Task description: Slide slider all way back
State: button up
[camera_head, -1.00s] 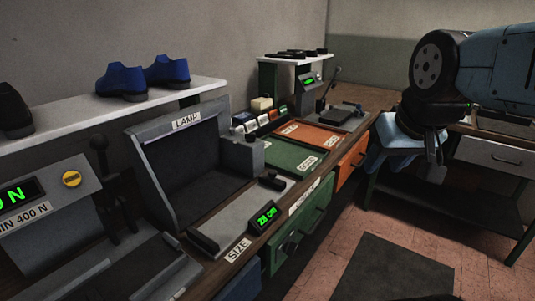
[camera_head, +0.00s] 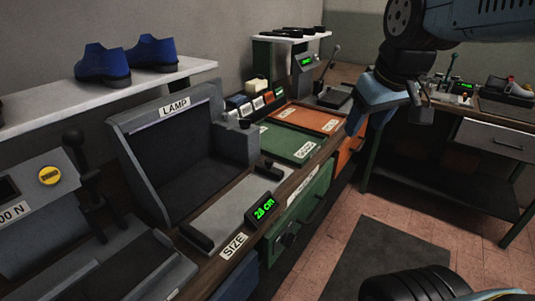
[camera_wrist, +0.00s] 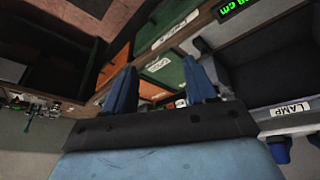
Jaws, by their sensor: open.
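The size gauge is a grey plate (camera_head: 228,206) on the bench, with a dark bar (camera_head: 196,237) at its near left end and a smaller dark block (camera_head: 272,173) at its far right end. I cannot tell for sure which is the slider. Its green display (camera_head: 262,208) seems to read 28 cm, beside a SIZE label (camera_head: 233,246). My gripper (camera_head: 418,98) hangs open and empty over the aisle, right of the bench and apart from the gauge. In the wrist view its two blue fingers (camera_wrist: 161,66) are spread, with the display (camera_wrist: 238,7) at the top right.
A LAMP box (camera_head: 180,150) stands behind the gauge. Green (camera_head: 290,144) and orange (camera_head: 308,118) trays lie farther along the bench. Blue shoes (camera_head: 103,63) sit on a white shelf. A second table (camera_head: 475,140) stands right; the floor between is open.

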jog(key=w+a+f+n+g, duration=0.1)
jog(key=w+a+n, duration=0.3)
jog(key=w, duration=0.2)
jog(key=w+a+f+n+g, duration=0.1)
jog(key=w+a+n+g, duration=0.1)
jog(key=w+a+n, duration=0.3)
jog(key=n+g, duration=0.2)
jog(key=n, duration=0.5)
send_over(269, 159)
notch_tip(269, 159, down, 7)
notch_tip(269, 159, down, 13)
jog(key=shift+s+f, duration=0.15)
jog(key=shift+c, duration=0.4)
grip_shut()
